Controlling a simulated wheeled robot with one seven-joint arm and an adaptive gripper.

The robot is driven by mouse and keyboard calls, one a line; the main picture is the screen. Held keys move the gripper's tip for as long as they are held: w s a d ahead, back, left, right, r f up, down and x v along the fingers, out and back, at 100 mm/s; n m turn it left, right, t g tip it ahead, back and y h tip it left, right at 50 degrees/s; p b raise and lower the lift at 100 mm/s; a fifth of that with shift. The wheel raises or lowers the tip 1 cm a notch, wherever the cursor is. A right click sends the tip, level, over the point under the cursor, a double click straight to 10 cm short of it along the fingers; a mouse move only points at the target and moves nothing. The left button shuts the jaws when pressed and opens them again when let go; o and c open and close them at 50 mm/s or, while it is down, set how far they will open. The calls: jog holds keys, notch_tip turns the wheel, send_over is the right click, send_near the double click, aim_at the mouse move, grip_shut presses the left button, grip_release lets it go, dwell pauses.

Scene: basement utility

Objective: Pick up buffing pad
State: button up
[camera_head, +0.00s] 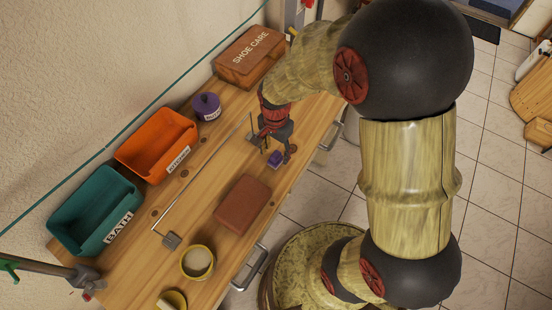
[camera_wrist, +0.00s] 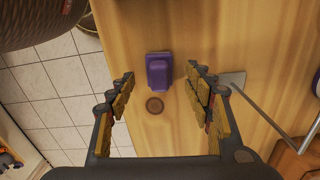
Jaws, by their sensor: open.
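A small purple block with a raised narrower top, which looks like the buffing pad (camera_head: 275,159), lies on the wooden worktop near its front edge. In the wrist view the same pad (camera_wrist: 159,70) sits upper centre, ahead of the gap between the fingers. My gripper (camera_head: 267,148) is open and empty, pointing down over the worktop close to the pad. In the wrist view both fingers of my gripper (camera_wrist: 160,82) are spread wide, one to each side of the pad, with no visible contact.
On the worktop (camera_head: 205,175) are a brown block (camera_head: 243,204), a long metal rod tool (camera_head: 195,190), a yellow-rimmed round container (camera_head: 197,262), a purple tin (camera_head: 206,106), an orange bin (camera_head: 157,143), a teal bin (camera_head: 95,211) and a SHOE CARE box (camera_head: 249,56). The tool's flat end (camera_wrist: 230,82) is near the right finger.

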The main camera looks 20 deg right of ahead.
aim_at(276, 154)
notch_tip(276, 154, down, 4)
jog(key=shift+b, duration=0.4)
jog(key=shift+c, duration=1.4)
jog(key=shift+r, duration=0.1)
jog(key=c, duration=1)
